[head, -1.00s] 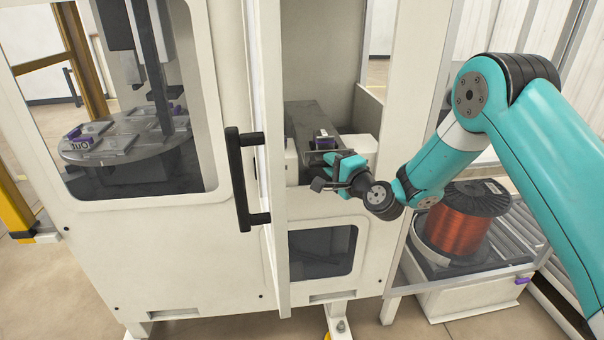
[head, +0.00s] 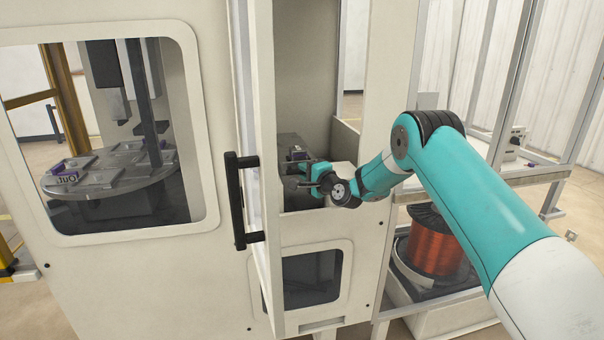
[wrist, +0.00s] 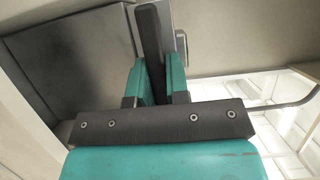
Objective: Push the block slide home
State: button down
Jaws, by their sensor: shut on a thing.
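The block slide (head: 290,142) appears as a dark grey block inside the open bay of the white machine, with a small purple-marked piece near its front. A large dark grey face (wrist: 65,60) fills the left of the wrist view. My gripper (head: 312,176) reaches into the bay at the block's front end. In the wrist view my gripper (wrist: 156,80) has its teal fingers on both sides of a dark bar (wrist: 152,40), shut on it. I cannot tell how the bar joins the slide. The slide's far end is hidden.
The open door (head: 262,150) with a black handle (head: 240,200) stands just left of the bay. A window at left shows a round table (head: 110,180) with several fixtures. A copper wire spool (head: 437,242) sits on the right, below my arm.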

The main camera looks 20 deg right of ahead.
jog(key=shift+d+r, duration=0.15)
jog(key=c, duration=1.1)
grip_release()
jog(key=shift+w, duration=0.1)
jog(key=b+v, duration=0.6)
jog(key=v, duration=1.1)
jog(key=shift+s, duration=0.25)
